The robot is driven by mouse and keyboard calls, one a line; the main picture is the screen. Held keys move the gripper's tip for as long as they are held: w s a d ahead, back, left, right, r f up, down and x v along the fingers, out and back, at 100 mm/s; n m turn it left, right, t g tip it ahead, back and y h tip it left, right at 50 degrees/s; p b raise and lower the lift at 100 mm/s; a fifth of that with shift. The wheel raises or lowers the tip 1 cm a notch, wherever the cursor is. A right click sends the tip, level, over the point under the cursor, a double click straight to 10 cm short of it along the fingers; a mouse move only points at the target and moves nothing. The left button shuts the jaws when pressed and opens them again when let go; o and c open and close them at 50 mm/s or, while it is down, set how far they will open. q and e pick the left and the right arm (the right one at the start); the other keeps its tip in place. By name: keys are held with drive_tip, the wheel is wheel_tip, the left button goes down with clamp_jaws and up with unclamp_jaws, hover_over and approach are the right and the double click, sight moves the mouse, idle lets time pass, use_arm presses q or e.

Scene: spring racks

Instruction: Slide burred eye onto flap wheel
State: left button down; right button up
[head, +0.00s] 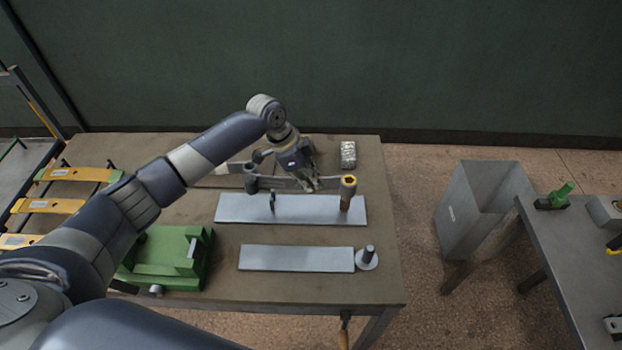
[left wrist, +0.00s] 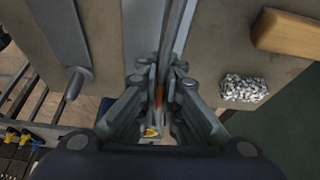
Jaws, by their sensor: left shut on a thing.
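My left gripper (head: 311,186) is shut on a long grey spring leaf (head: 286,181) and holds it above a pale plate at the back of the table. The leaf also runs up from the fingers in the left wrist view (left wrist: 182,32). A dark grey eye (head: 250,178) is at its left end. The other eye (head: 348,181) sits at the top of a brown upright post (head: 345,203), seemingly the flap wheel, with yellow showing in its opening. I cannot tell how far the eye is around it. The right gripper is not in view.
A pale plate (head: 235,209) lies under the leaf, and another plate (head: 296,258) with a round-based pin (head: 367,259) is nearer. A green fixture (head: 166,255) stands front left. Steel wool (head: 348,154) lies at the back. A grey bin (head: 470,215) stands right.

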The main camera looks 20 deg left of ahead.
use_arm(q)
drive_tip(key=shift+d+r+p, duration=0.1)
drive_tip(key=shift+r+p, duration=0.1)
drive_tip(key=shift+p, duration=0.15)
idle(0.6)
idle(0.5)
idle(0.4)
drive_tip(key=shift+f, duration=0.6)
drive_tip(key=shift+f+b, duration=1.1)
drive_tip(key=shift+f, duration=0.5)
drive_tip(key=shift+f+b, duration=1.1)
drive_tip(key=shift+f, duration=0.6)
